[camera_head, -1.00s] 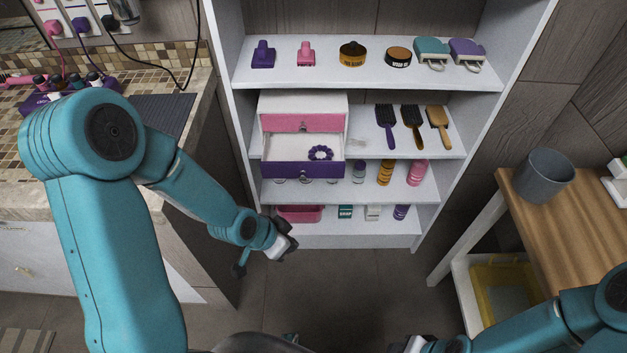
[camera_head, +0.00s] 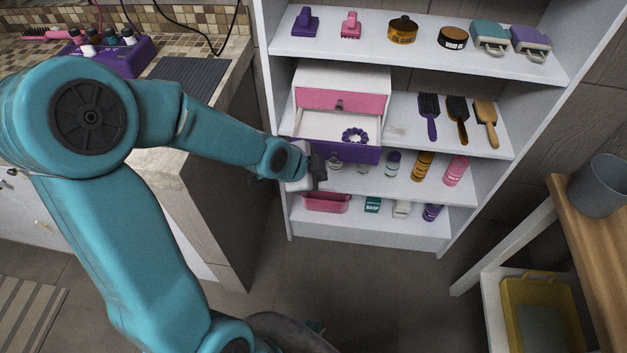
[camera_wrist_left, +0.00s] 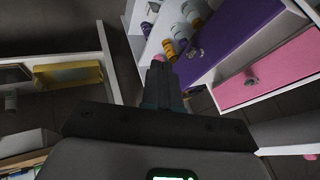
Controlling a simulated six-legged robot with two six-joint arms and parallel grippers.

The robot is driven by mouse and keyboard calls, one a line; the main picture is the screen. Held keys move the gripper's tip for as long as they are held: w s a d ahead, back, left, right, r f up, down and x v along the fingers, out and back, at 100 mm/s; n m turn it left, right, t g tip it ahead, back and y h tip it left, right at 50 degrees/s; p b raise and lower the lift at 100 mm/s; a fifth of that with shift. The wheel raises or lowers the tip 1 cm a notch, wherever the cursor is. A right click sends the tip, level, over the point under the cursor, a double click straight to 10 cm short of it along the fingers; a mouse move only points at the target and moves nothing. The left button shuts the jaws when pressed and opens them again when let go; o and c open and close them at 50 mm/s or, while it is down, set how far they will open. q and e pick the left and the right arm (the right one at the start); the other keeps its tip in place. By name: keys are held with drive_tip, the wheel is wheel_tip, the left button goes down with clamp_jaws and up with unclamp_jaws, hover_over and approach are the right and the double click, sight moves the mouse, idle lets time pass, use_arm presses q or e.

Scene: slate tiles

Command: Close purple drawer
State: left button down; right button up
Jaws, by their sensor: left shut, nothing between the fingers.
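The purple drawer (camera_head: 352,151) is pulled out of a small white cabinet (camera_head: 345,77) on the middle shelf. A purple beaded ring (camera_head: 354,135) lies inside it. The pink drawer (camera_head: 341,102) above it is shut. My left gripper (camera_head: 318,172) is shut and empty, just in front of and below the left part of the purple drawer front. In the left wrist view, its fingers (camera_wrist_left: 162,85) point toward the purple drawer front (camera_wrist_left: 225,38), with the knob close by. I cannot tell whether they touch it. My right gripper is not in view.
Brushes (camera_head: 457,118) lie right of the cabinet. Bottles (camera_head: 423,166) stand on the shelf below, near my left gripper. A pink bin (camera_head: 326,203) is on the bottom shelf. A wooden table (camera_head: 590,245) with a grey bucket (camera_head: 598,187) stands at the right.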

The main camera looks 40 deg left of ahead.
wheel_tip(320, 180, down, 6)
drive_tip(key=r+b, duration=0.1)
drive_tip(key=b, duration=0.3)
use_arm(q)
drive_tip(key=w+a+f+p, duration=0.1)
drive_tip(key=w+f+p, duration=0.2)
drive_tip(key=w+p, duration=0.3)
drive_tip(key=shift+a, duration=0.4)
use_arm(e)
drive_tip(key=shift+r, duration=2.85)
use_arm(q)
drive_tip(key=shift+f, duration=0.15)
